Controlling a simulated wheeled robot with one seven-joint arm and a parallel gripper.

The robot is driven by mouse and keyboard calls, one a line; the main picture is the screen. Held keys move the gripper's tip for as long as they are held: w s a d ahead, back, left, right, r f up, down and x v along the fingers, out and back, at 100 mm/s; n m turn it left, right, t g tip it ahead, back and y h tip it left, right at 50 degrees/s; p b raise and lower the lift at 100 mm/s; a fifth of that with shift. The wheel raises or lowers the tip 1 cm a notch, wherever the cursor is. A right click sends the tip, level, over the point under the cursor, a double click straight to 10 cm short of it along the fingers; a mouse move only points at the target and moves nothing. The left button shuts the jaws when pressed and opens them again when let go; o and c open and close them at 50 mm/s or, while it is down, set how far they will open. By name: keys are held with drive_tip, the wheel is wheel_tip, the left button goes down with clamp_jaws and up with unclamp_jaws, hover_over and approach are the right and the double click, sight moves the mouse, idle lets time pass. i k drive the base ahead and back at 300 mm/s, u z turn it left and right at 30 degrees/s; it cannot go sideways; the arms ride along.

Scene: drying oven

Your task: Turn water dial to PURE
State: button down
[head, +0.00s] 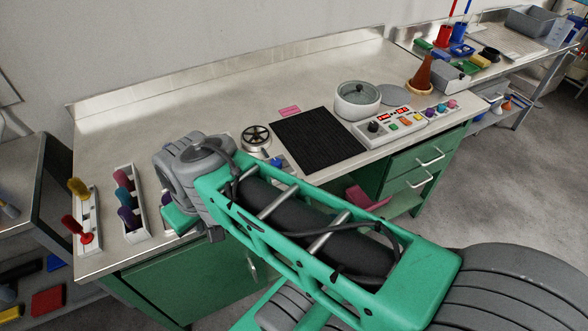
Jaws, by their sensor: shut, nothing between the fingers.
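I cannot read any PURE mark, and I cannot tell for sure which control is the water dial. A blue knob (276,162) shows just above my arm, left of the black mat, with its base partly hidden. A round dark-spoked wheel (256,135) on a silver body stands behind it. A white control panel (388,125) at the right of the bench has a dark knob (373,127), coloured buttons and red displays. My green and grey arm crosses the front of the bench. My gripper's fingers are hidden behind the arm's far end.
A black mat (318,142) lies mid-bench. A lidded pot (357,100) and a brown flask (422,75) stand behind the panel. Racks with coloured handles (129,204) stand at the left end. The back left of the bench (170,115) is clear.

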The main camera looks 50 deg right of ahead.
sight(277, 162)
drive_tip(key=z, duration=0.6)
drive_tip(key=k, duration=1.3)
drive_tip(key=z, duration=0.2)
drive_tip(key=i, duration=0.55)
drive_tip(key=z, duration=0.5)
drive_tip(key=i, duration=1.1)
drive_tip(key=u, duration=0.6)
drive_tip(key=k, duration=0.35)
drive_tip(key=z, duration=0.2)
